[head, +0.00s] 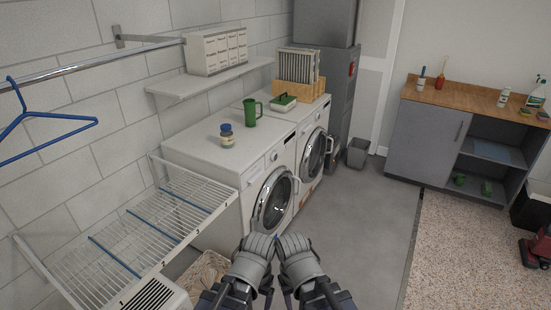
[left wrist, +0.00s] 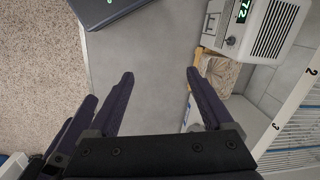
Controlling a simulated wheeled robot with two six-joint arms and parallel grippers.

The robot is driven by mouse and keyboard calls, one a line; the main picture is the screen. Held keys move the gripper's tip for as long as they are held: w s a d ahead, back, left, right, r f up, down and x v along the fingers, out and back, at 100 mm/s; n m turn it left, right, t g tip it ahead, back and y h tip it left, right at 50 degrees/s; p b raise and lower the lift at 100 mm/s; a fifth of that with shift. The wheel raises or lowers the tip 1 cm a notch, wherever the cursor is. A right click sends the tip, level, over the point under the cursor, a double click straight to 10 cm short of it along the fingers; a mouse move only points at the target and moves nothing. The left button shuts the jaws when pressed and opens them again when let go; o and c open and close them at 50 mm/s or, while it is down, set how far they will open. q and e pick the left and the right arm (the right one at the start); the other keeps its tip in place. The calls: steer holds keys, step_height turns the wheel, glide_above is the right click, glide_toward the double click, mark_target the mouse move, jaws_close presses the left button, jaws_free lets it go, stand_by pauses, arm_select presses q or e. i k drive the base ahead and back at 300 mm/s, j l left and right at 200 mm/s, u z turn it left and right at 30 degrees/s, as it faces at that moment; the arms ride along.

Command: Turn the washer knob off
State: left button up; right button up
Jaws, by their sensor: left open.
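Two white front-loading machines stand side by side against the left wall in the head view. The nearer machine (head: 200,150) has a round dark door (head: 273,201) and a small round knob (head: 273,157) on its front panel; the knob's setting is too small to read. The farther machine (head: 317,112) has a similar door; I cannot tell which is the washer. My left gripper (head: 245,294) is low in the head view, apart from the machines. In the left wrist view it is open and empty (left wrist: 160,73) above grey floor. My right gripper (head: 310,294) is beside it, its fingers unclear.
A wire drying rack (head: 150,230) juts out left of the nearer machine. A woven basket (head: 205,270) and a white grilled unit (head: 155,296) are below. A jar (head: 227,135) and green mug (head: 250,112) stand on top. Grey floor (head: 370,215) is clear to the right.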

mark_target(274, 155)
steer(key=i+l+z, duration=0.1)
steer(key=i+l, duration=0.9)
steer(key=i, duration=0.25)
steer(key=i+l+z, duration=0.15)
steer(key=i+l, duration=0.35)
steer(key=i, duration=0.15)
